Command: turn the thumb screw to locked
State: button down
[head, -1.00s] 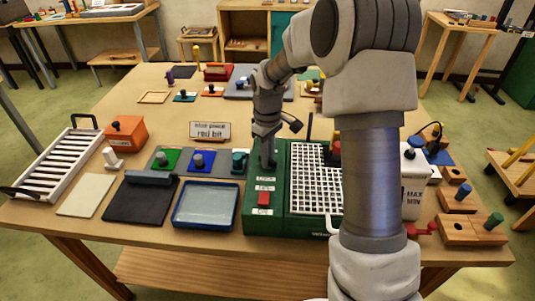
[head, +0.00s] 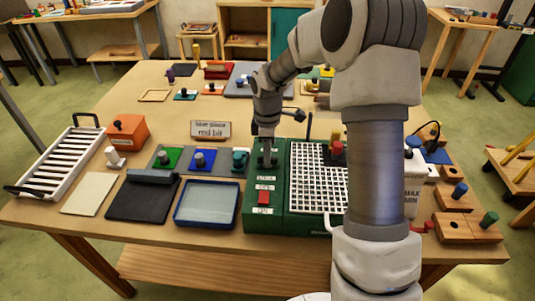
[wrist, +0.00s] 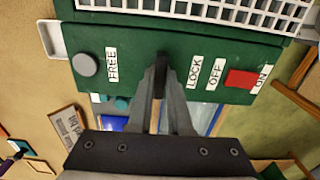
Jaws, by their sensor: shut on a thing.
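The thumb screw (wrist: 158,84) shows as a dark narrow piece between my fingers, on the green machine (wrist: 130,40). My gripper (wrist: 161,68) is shut on it, between the FREE label (wrist: 111,65) and the LOCK label (wrist: 194,72) in the wrist view. The fingers hide much of the screw, so I cannot tell its exact angle. In the head view my gripper (head: 266,162) stands at the machine's left panel, behind the LOCK label (head: 266,178).
A red switch (wrist: 240,79) sits between OFF and ON. A grey round knob (wrist: 85,64) is beside FREE. A white grid (head: 318,180) covers the machine's right part. A blue-rimmed tray (head: 207,204) lies left of the machine, and a teal knob (head: 239,158) stands close to my gripper.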

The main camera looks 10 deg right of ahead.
dwell(0.4)
jog(key=c, duration=0.8)
grip_release()
jog(key=shift+c, duration=0.2)
jog(key=shift+r, duration=0.1)
notch_tip(320, 180, up, 17)
jog(key=shift+r, duration=0.15)
